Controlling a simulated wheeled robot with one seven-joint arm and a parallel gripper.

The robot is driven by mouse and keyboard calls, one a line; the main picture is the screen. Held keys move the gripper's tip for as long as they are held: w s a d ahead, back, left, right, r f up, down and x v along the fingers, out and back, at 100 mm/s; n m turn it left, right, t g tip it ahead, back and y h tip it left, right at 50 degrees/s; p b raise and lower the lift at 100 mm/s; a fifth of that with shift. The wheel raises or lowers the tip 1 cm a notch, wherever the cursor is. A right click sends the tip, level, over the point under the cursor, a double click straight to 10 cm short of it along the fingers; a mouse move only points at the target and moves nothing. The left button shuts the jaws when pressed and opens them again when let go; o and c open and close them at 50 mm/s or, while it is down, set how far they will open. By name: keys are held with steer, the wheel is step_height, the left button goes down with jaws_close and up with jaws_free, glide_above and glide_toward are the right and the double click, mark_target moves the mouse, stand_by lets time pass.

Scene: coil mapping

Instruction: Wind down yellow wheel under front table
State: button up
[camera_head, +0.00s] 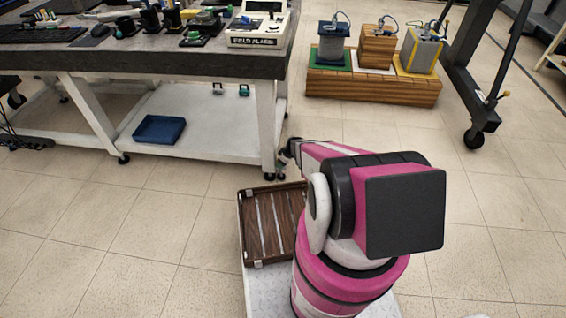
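The front table (170,62) stands at the upper left on pale legs, with a lower shelf (205,135). Its near right leg (264,125) ends in a dark foot (270,177) on the floor. Another dark foot (123,159) shows under the leg to the left. I cannot make out a yellow wheel; the base of the near right leg is small and partly crowded by my gripper. My gripper (284,160) is at the end of my pink arm, low beside that leg. Whether it touches anything is unclear, and its fingers are too small to read.
A blue tray (159,130) lies on the lower shelf. A wooden platform (375,88) with several coil blocks stands behind. A dark wheeled frame (470,90) is at the right. A brown slatted tray (270,222) sits by my arm.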

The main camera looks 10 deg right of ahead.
steer(key=v, duration=1)
steer(key=shift+r, duration=0.4)
